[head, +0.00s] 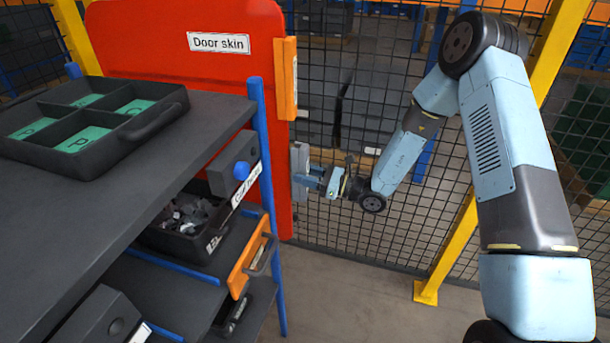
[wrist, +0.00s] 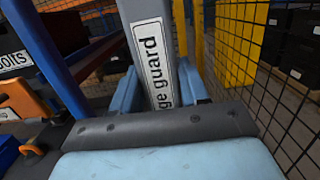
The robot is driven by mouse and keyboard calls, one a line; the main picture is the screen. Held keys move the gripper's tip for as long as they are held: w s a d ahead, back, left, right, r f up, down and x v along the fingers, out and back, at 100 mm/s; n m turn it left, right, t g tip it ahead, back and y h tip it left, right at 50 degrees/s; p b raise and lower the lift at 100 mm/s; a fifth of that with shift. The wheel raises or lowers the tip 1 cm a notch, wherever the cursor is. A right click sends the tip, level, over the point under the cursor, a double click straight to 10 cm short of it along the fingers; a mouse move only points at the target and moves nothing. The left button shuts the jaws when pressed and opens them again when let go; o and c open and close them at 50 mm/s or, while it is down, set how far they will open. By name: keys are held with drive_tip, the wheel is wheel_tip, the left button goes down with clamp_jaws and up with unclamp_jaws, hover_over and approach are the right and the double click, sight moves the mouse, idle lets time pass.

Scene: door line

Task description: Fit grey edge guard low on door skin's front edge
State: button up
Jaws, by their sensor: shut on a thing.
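The red door skin (head: 215,75) stands upright behind the rack, with a "Door skin" label. Its front edge is the right-hand edge in the head view. The grey edge guard (head: 300,165) is upright beside the lower part of that edge; I cannot tell whether it touches. My gripper (head: 312,183) is shut on the guard from the right. In the wrist view the guard (wrist: 152,55), labelled "…ge guard", stands between my two light blue fingers (wrist: 160,92). The door skin's edge is not clear in the wrist view.
An orange strip (head: 285,78) sits higher on the same edge. Mesh fence (head: 385,225) stands behind; floor at right is clear.

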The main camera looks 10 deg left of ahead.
drive_tip(key=shift+w+a, duration=0.15)
drive_tip(key=shift+a, duration=1.5)
idle(1.9)
drive_tip(key=o, duration=1.2)
drive_tip(key=shift+o, duration=0.2)
drive_tip(key=shift+d, duration=0.1)
drive_tip(key=s+d+f, duration=0.1)
drive_tip(key=d, duration=1.2)
drive_tip(key=shift+d+f, duration=0.25)
drive_tip(key=shift+f, duration=0.15)
